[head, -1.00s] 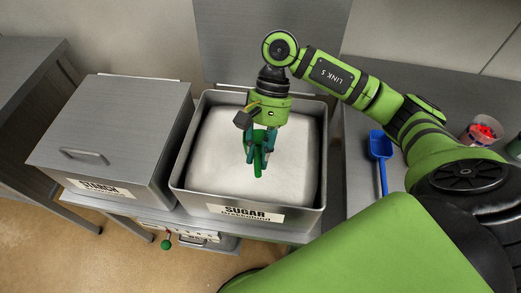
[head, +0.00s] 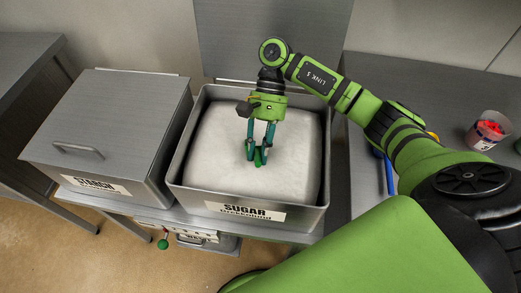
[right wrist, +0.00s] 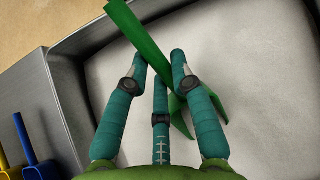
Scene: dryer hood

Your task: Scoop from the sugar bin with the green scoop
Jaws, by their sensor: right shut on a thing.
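The sugar bin (head: 250,209) stands open in the middle of the head view, labelled SUGAR and full of white sugar (head: 215,140). My right gripper (head: 257,158) points down over the middle of the sugar, inside the bin's rim. It is shut on the green scoop (right wrist: 143,42). In the right wrist view the scoop's handle passes between the fingers (right wrist: 164,75) toward the top left, and its green end shows below right of them. In the head view the fingers hide most of the scoop; I cannot tell whether it touches the sugar. My left gripper is out of view.
A closed starch bin (head: 110,115) stands left of the sugar bin. A raised metal panel (head: 270,35) is behind it. On the right counter are a blue scoop (head: 389,175), partly hidden by my arm, and a tub with red contents (head: 487,132).

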